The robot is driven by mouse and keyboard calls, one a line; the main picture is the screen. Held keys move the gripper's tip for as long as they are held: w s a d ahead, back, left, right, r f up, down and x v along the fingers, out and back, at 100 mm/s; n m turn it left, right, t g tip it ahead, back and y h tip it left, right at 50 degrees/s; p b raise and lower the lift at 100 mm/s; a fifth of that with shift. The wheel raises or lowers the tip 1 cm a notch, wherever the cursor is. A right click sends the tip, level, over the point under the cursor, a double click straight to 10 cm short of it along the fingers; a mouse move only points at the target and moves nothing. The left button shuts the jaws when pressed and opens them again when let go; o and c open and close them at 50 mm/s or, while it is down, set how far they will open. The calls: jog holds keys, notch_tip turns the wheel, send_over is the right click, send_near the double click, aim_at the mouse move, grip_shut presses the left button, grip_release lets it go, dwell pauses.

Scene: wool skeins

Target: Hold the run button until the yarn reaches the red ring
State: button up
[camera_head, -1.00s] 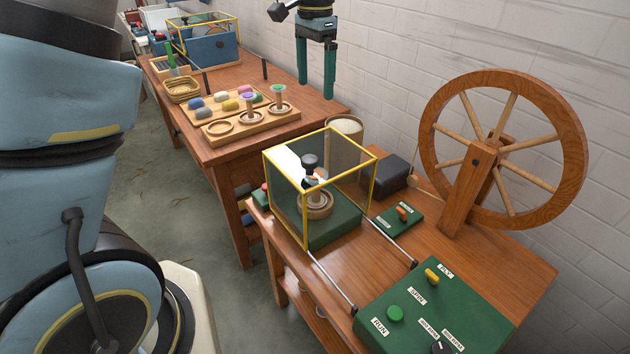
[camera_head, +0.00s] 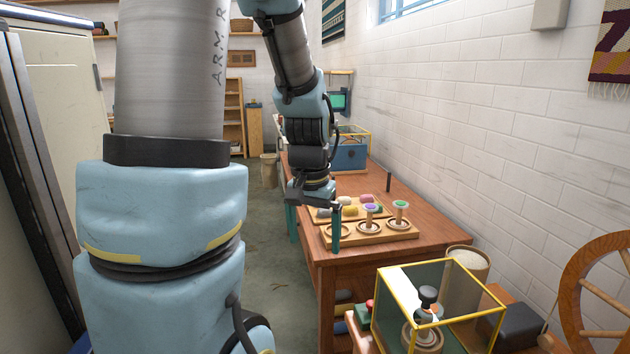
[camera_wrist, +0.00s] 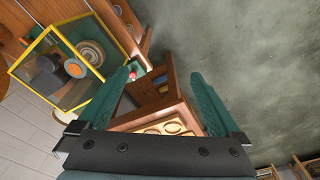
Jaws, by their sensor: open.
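A small red knob (camera_head: 369,304) sits beside the box. My gripper (camera_head: 314,246) points down, open and empty, beside the back table's left edge. Its two teal fingers (camera_wrist: 160,73) are spread in the wrist view.
The back table (camera_head: 380,250) bears a wooden peg rack (camera_head: 372,238) and several coloured skeins. A spoked wooden wheel (camera_head: 590,285) stands at the right edge. A blue bin (camera_head: 350,156) is at the far end.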

jog(key=s+a+f+n, duration=0.2)
jog(key=s+a+n, duration=0.1)
jog(key=s+a, duration=0.2)
jog(key=shift+a+f+n, duration=0.3)
jog(key=shift+a, duration=0.5)
jog(key=shift+w, duration=0.1)
grip_shut()
dwell(0.7)
